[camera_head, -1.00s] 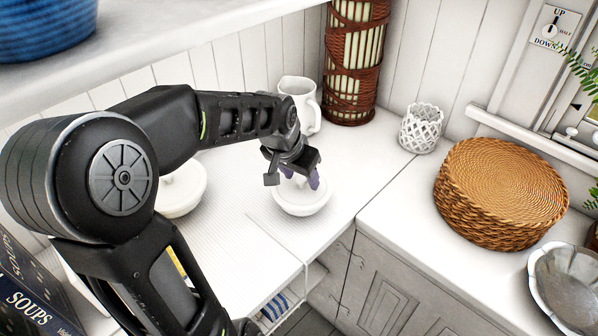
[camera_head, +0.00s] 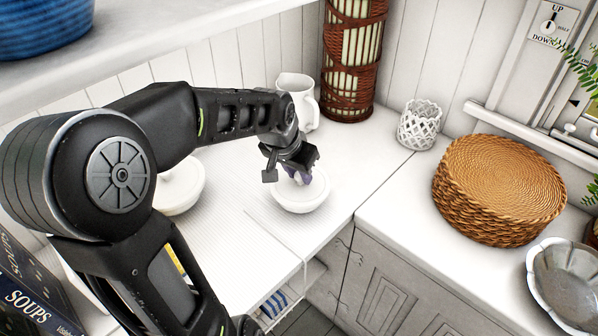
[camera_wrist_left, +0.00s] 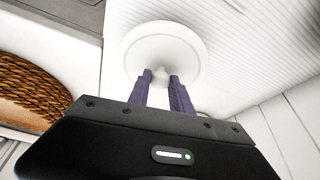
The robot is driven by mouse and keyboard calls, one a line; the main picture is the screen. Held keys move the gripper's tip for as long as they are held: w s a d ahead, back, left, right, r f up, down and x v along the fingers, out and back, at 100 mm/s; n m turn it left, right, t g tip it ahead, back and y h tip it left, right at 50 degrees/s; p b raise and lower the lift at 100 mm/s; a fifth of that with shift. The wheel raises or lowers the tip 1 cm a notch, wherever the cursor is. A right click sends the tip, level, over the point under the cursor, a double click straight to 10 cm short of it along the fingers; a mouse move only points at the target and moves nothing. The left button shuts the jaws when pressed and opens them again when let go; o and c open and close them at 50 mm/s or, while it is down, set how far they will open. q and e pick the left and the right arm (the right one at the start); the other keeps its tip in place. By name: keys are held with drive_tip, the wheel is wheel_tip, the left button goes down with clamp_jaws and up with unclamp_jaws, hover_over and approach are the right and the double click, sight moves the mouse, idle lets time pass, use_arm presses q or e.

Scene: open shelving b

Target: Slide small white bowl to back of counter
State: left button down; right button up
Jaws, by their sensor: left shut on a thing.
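The small white bowl (camera_head: 301,200) has a pale lid with a small knob and sits upright on the white counter (camera_head: 253,240), near its front edge. In the left wrist view the round lid of the bowl (camera_wrist_left: 190,45) fills the top middle. My left gripper (camera_head: 300,176) is above the bowl with its purple fingers pointing down. In the left wrist view the left gripper (camera_wrist_left: 161,78) has its fingertips on both sides of the lid's knob, shut on it. My right gripper is not in view.
A second white lidded bowl (camera_head: 182,188) stands left, partly behind my arm. A white pitcher (camera_head: 299,98) and a wicker-wrapped cylinder (camera_head: 352,65) stand at the back wall. A lattice cup (camera_head: 419,126) and woven basket (camera_head: 499,190) are right. Counter behind the bowl is clear up to the pitcher.

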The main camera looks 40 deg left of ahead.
sight(293, 193)
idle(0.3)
use_arm(q)
drive_tip(key=c, duration=1.1)
unclamp_jaws()
drive_tip(key=v, duration=0.7)
drive_tip(key=shift+s+r, duration=0.15)
drive_tip(key=shift+r, duration=0.25)
